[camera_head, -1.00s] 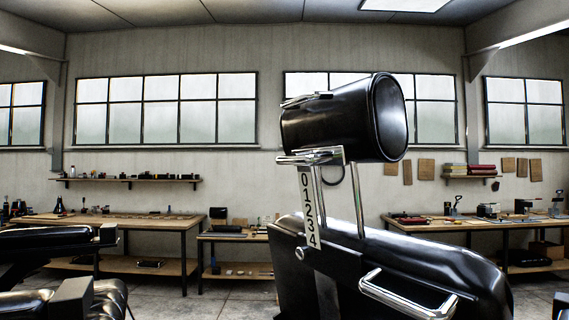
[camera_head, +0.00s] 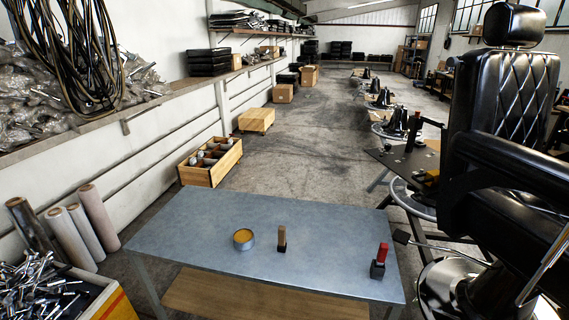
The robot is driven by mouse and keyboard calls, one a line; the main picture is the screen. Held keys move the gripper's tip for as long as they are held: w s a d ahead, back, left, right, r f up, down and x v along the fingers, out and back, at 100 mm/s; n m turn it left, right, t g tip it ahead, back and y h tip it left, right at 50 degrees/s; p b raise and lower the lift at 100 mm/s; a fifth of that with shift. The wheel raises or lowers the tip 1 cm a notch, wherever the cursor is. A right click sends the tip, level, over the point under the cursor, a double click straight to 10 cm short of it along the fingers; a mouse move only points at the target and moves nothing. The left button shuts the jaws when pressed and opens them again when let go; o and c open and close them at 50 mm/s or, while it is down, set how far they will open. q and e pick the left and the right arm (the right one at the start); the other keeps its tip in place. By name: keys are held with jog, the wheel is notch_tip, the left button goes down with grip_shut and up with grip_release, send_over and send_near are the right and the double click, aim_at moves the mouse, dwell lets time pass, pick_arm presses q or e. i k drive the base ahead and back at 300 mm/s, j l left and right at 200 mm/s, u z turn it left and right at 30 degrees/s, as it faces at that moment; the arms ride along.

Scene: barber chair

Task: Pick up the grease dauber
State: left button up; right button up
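A grey-blue table (camera_head: 190,225) stands low in front of me. On it is a small upright piece with a tan-brown handle and a dark base (camera_head: 282,238), which looks like the grease dauber. A round tin of yellow grease (camera_head: 243,239) is just left of it, apart from it. A second upright piece with a red top and black base (camera_head: 379,261) stands near the table's right end; I cannot tell for sure which upright piece is the dauber. Neither of my grippers is in view.
A black barber chair (camera_head: 510,90) stands close at the right, its lower parts near the table's right end. A wooden crate (camera_head: 208,177) sits behind the table. Rolls (camera_head: 75,233) and a bin of metal parts (camera_head: 45,292) are at left. Floor behind is open.

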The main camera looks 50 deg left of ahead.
aim_at(282, 247)
jog(key=u, duration=1.6)
